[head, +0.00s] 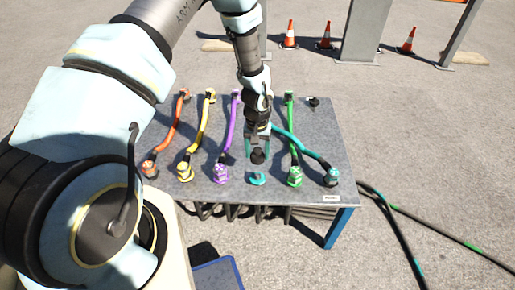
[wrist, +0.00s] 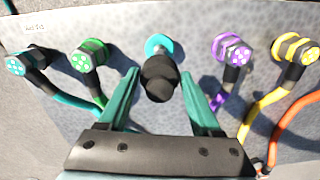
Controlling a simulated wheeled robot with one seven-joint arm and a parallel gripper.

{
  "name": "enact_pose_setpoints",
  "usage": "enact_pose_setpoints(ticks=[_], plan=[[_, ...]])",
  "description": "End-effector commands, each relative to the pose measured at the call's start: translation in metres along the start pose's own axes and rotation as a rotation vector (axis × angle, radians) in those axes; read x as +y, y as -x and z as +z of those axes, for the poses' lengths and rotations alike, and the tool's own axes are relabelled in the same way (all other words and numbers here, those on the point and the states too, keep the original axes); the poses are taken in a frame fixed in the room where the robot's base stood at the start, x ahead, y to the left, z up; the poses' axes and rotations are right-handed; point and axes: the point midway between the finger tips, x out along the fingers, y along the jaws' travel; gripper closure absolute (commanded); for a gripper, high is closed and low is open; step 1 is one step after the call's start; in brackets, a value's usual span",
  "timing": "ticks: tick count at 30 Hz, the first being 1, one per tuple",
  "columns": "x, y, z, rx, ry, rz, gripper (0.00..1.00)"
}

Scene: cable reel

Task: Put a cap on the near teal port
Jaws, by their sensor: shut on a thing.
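The near teal port (head: 258,180) is a teal ring in the near row of the grey table, between the purple and green connectors. My gripper (head: 259,153) points down just beyond it and is shut on a black cap (head: 258,156). In the wrist view, the cap (wrist: 160,80) sits between the two teal fingers of my gripper (wrist: 160,76). The cap partly covers the teal port (wrist: 157,43) there, so I cannot tell whether they touch. In the head view the teal ring shows in front of the cap.
The purple connector (head: 221,174) and green connector (head: 295,177) flank the port closely. A teal cable plug (head: 332,178) stands at the right end. Yellow (head: 185,173) and orange (head: 149,170) plugs stand left. A small black piece (head: 313,101) is at the table's far right.

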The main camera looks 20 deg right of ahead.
Motion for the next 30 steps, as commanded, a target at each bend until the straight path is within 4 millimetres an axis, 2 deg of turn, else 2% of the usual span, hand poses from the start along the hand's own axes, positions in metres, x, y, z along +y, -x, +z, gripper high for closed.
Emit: enact_pose_setpoints(ticks=[8,24,30], plan=[[0.002,-0.014,0.001,-0.001,-0.003,0.000,1.00],[0.002,-0.073,0.001,-0.001,-0.002,0.001,1.00],[0.002,-0.088,0.001,0.000,-0.004,0.000,1.00]])
